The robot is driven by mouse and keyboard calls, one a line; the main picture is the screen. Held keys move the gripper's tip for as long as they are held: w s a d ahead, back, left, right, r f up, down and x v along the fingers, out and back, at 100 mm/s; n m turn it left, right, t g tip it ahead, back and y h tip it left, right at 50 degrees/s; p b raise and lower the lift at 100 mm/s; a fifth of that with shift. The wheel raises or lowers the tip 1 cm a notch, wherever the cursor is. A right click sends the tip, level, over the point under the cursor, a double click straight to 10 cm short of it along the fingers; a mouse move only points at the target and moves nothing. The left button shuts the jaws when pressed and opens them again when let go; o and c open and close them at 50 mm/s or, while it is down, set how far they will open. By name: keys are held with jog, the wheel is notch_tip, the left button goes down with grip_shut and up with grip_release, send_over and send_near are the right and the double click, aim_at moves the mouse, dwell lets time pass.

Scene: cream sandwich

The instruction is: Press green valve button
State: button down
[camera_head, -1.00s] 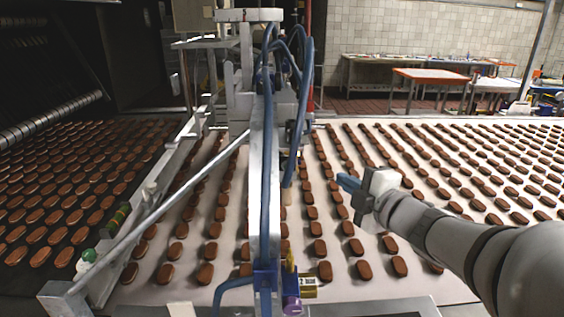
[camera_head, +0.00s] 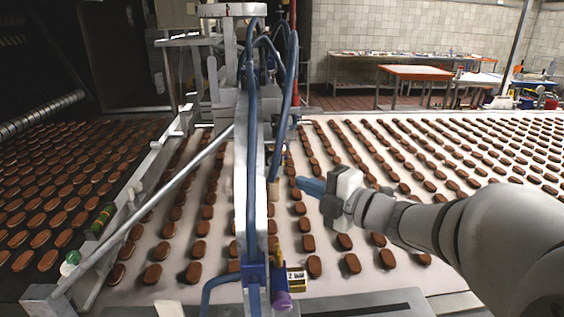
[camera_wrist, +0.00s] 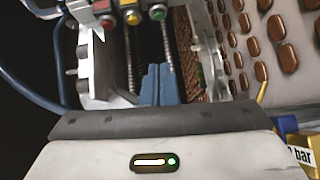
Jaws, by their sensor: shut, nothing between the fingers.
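The green valve button (camera_wrist: 158,12) is at the top of the wrist view, at the right end of a row with a yellow button (camera_wrist: 132,16) and a red button (camera_wrist: 105,20). My gripper (camera_wrist: 158,70) is shut and empty, its blue fingers together and pointing towards the row, below the green button in the picture and apart from it. In the head view my gripper (camera_head: 301,183) is just right of the metal beam with blue hoses. I cannot make out the valve buttons in the head view.
The metal beam (camera_head: 257,190) with blue hoses stands close left of my gripper. A yellow fitting marked "bar" (camera_wrist: 301,152) is at the lower right of the wrist view. The conveyor (camera_head: 350,290) carries rows of brown biscuits. An orange-edged table (camera_head: 415,72) stands behind.

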aim_at(274, 162)
jog(key=w+a, duration=0.1)
jog(key=w, duration=0.2)
jog(key=w+a+p, duration=0.1)
jog(key=w+a, duration=0.1)
jog(key=w, duration=0.1)
jog(key=w+a+f+p, duration=0.1)
jog(key=w, duration=0.2)
jog(key=shift+a, duration=0.25)
